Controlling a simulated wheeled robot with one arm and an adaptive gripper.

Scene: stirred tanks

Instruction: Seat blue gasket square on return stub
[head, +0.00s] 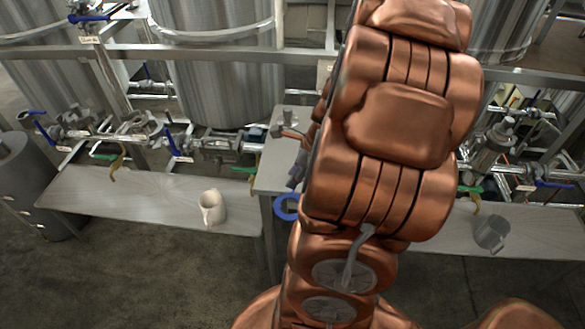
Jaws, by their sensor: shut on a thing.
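The blue gasket (286,207) is a ring seen just left of my copper arm, at the front edge of the small raised steel table. Part of its right side is hidden by the arm. My gripper (296,180) shows only as a small grey part beside the arm, just above the ring. It is shut on the gasket, though the fingertips are mostly hidden. A metal fitting (283,128) stands at the back of the small table; I cannot tell whether it is the return stub.
The small steel table (272,178) stands between two low benches. A cream jug (212,207) is on the left bench (130,200), a grey jug (492,233) on the right bench (440,238). Behind run pipes with blue-handled valves (178,145) and large steel tanks (222,80).

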